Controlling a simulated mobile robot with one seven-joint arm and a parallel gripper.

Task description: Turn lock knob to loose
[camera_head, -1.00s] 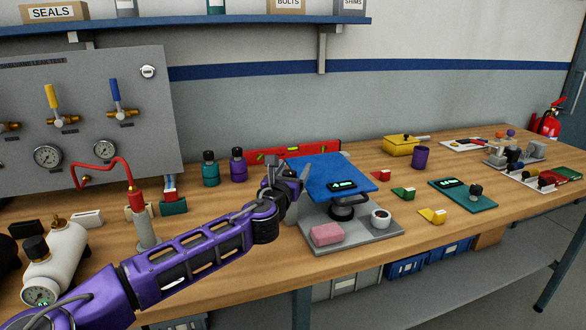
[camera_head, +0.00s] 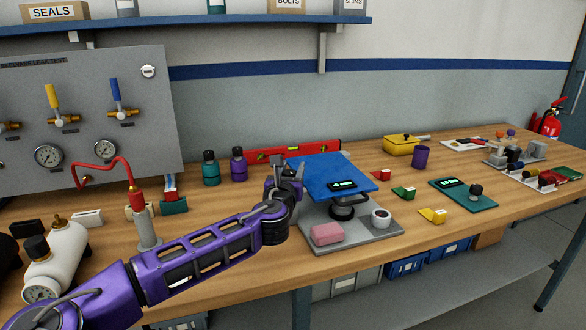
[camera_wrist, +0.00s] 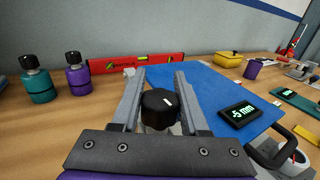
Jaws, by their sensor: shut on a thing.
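The lock knob (camera_wrist: 160,110) is black with a short white mark on its top. It stands at the near left edge of the blue plate (camera_wrist: 205,92), between the two grey fingers of my gripper (camera_wrist: 159,92). My gripper is shut on the knob, with a finger on each side. In the head view my gripper (camera_head: 288,172) is at the left edge of the blue plate (camera_head: 322,166) and hides the knob. The plate sits raised over a grey base (camera_head: 352,232) and carries a small black display (camera_head: 342,184) with green digits.
A pink block (camera_head: 327,233) and a white ring-shaped piece (camera_head: 381,217) lie on the base. A red spirit level (camera_head: 300,149) lies behind. Teal (camera_head: 210,168) and purple (camera_head: 238,164) bottles stand back left. Yellow (camera_head: 433,215) and green (camera_head: 403,192) pieces lie to the right.

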